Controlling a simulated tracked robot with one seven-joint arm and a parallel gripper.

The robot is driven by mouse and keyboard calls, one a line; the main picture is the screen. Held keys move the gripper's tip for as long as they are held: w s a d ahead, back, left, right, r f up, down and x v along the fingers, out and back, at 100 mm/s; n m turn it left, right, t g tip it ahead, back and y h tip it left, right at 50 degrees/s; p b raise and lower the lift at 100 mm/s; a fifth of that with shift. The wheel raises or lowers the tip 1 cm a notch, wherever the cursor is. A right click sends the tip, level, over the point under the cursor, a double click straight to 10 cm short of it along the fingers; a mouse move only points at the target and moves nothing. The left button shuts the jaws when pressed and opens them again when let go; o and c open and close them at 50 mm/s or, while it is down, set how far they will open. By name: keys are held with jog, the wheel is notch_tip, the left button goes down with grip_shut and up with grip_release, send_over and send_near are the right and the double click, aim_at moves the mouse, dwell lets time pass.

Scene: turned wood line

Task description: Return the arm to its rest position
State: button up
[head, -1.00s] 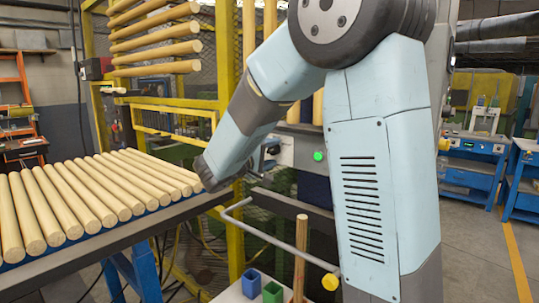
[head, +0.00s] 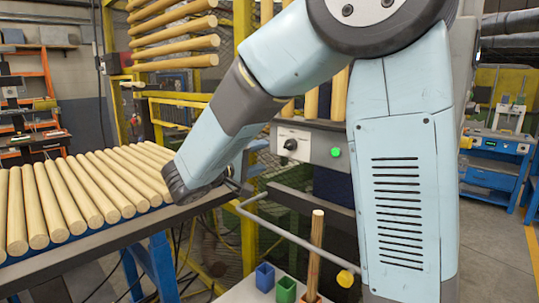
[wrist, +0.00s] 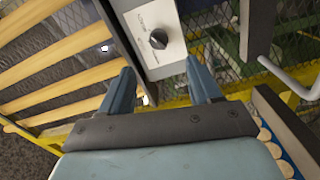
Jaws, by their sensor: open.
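My pale blue arm crosses the head view, bent down to its dark wrist at the left of centre. My gripper shows in the wrist view (wrist: 160,66) with its two blue-grey fingers spread apart and nothing between them. In the head view the fingers are mostly hidden behind the wrist. A control panel (head: 308,145) with a black knob (head: 291,144) and a lit green button (head: 336,152) stands behind the arm. In the wrist view the knob (wrist: 158,39) lies beyond the gap between the fingertips, apart from them.
A conveyor (head: 105,246) with a row of turned wood rods lies left, close to the wrist. A yellow frame (head: 243,60) and a grey bent rail (head: 290,238) stand near the arm. Blue (head: 265,277) and green (head: 286,290) cups and an upright rod (head: 316,245) are low in front.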

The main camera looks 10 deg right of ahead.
jog(key=shift+v, duration=0.85)
jog(key=s+d+f+m+g+y, duration=0.2)
jog(key=s+d+f+g+y, duration=0.15)
jog(key=s+d+g, duration=0.55)
jog(key=s+d+m+t+y, duration=0.2)
jog(key=s+t+y, duration=0.2)
jog(key=s+y, duration=0.7)
jog(key=shift+s+f+m+t, duration=0.3)
jog(key=shift+s+m, duration=0.1)
jog(key=shift+s, duration=1.1)
jog(key=shift+y, duration=0.25)
